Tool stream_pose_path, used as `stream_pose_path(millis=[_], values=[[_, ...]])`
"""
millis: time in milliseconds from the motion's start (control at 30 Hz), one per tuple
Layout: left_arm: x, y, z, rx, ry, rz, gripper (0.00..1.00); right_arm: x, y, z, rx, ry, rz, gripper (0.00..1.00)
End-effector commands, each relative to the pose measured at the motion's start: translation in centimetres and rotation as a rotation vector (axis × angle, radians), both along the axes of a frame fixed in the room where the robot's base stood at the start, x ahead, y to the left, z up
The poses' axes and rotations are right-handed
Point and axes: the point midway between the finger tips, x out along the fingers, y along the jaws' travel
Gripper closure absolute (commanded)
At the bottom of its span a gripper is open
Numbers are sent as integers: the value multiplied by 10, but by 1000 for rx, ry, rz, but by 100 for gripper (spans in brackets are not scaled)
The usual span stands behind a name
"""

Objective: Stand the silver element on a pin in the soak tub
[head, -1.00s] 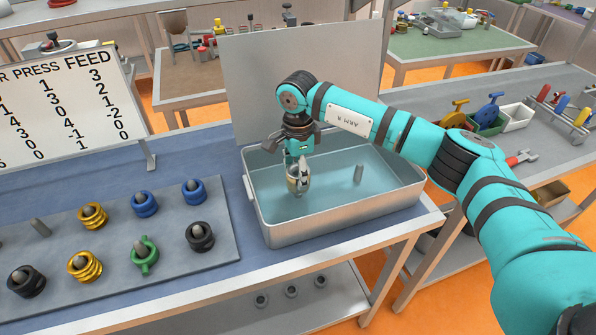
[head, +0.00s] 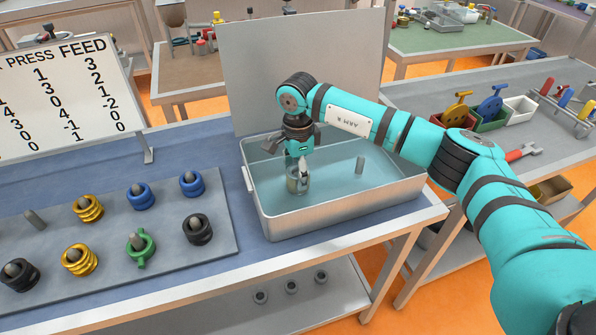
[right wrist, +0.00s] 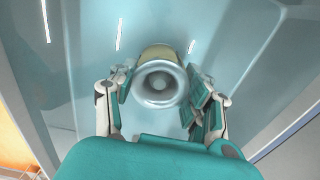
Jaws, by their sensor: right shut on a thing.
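The silver element (head: 297,181) is a ring-shaped metal piece, upright, low inside the soak tub (head: 345,209). My right gripper (head: 299,170) is shut on it from above. In the right wrist view the silver element (right wrist: 160,82) sits between the two fingers (right wrist: 163,95), its round opening facing the camera. The tub is a metal tray with bluish liquid. One bare grey pin (head: 360,164) stands in it, to the right of the element and apart from it. Whether a pin is under the element is hidden. My left gripper is not in view.
A grey board (head: 215,248) left of the tub carries yellow, blue, green and black elements on pins, plus one bare pin (head: 35,219). A grey panel (head: 308,75) stands behind the tub. A number sign (head: 65,95) stands at the left.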

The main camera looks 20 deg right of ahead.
Motion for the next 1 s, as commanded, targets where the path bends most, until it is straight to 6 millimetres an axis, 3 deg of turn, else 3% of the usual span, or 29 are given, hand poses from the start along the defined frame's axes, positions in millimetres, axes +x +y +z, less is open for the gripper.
stream_pose_path(millis=[67, 100, 300, 667, 1000], values=[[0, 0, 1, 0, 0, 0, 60, 0, 0, 1, 1, -2, 0, 99], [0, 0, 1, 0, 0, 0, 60, 0, 0, 1, 1, -2, 0, 50], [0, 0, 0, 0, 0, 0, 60, 0, 0, 1, 1, -1, 0, 24], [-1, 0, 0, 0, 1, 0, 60, 0, 0, 7, 0, -2, 0, 24], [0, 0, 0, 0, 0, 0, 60, 1, 0, 73, 1, -5, 1, 24]])
